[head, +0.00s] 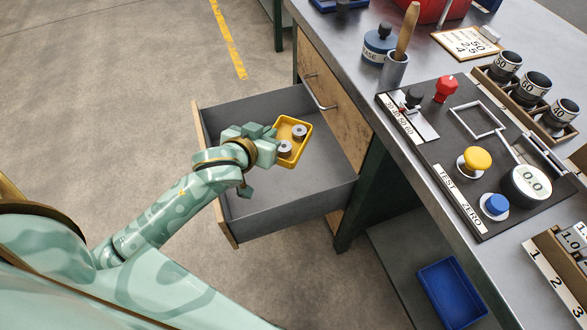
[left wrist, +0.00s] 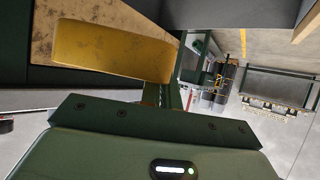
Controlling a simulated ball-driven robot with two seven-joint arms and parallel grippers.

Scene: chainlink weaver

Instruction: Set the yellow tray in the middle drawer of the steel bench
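The yellow tray (head: 279,129) is a small shallow tray with two grey ring-like pieces (head: 292,140) in it. My left gripper (head: 268,138) is at the tray's left edge and appears shut on it; the fingertips are partly hidden. The tray is over the inside of a pulled-out grey drawer (head: 322,198), towards its bench end. I cannot tell whether it touches the drawer floor. In the left wrist view the tray (left wrist: 110,50) shows as a yellow wall just beyond the gripper. My right gripper is not in view.
The drawer comes out of the steel bench (head: 345,50) below a shut wooden drawer front (head: 343,110) with a metal handle. The drawer floor looks bare. The bench top holds a control panel, weights and a cup. A blue bin (head: 450,290) is on a lower shelf.

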